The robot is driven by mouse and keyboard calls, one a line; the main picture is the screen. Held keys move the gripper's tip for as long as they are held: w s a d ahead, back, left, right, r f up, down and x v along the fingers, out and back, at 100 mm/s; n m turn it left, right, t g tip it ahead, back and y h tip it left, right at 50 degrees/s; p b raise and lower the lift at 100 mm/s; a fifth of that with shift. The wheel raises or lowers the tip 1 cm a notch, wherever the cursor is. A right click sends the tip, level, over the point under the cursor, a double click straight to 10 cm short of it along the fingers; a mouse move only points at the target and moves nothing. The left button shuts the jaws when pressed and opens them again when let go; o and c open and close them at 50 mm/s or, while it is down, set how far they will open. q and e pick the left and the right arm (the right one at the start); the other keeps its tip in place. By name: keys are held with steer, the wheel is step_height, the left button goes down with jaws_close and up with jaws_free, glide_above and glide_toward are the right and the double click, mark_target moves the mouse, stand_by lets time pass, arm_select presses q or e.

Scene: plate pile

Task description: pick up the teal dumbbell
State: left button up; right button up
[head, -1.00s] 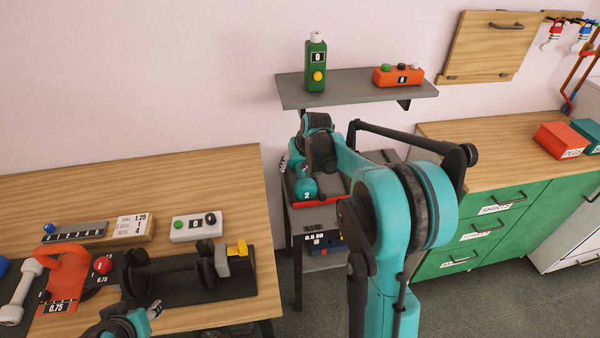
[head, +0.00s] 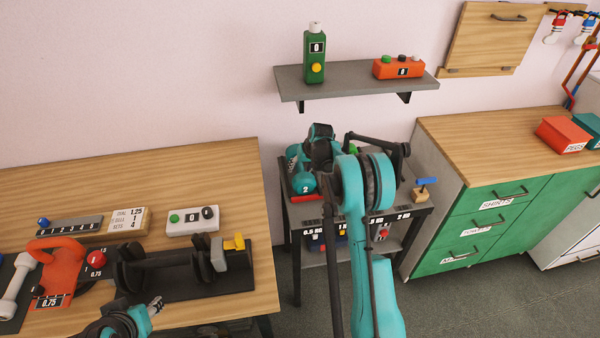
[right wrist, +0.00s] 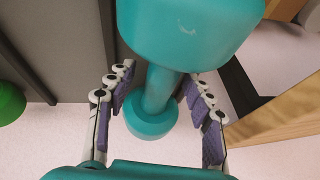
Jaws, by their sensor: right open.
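The teal dumbbell (head: 303,184), marked 2, lies on a red-edged holder on the cart below the wall shelf. In the right wrist view its near head (right wrist: 190,32) fills the top, with the handle and other head below. My right gripper (right wrist: 160,88) is open, with its purple-padded fingers on either side of the handle; I see gaps between the pads and the handle. In the head view my right wrist partly hides the dumbbell. My left gripper (head: 155,306) is over the front of the wooden table, away from the dumbbell; its jaw opening is unclear.
The grey shelf (head: 350,86) with a green device and an orange box hangs above the cart (head: 412,212). A blue-handled wooden tool (head: 424,188) stands on the cart's right. The wooden table (head: 150,180) at left holds weights and equipment. Green drawers (head: 480,235) stand right.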

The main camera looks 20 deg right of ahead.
steer(key=shift+w+f, duration=0.25)
steer(key=shift+f, duration=0.3)
steer(key=shift+a+r, duration=0.1)
steer(key=shift+r, duration=0.05)
jaws_close()
steer(key=shift+r, duration=0.1)
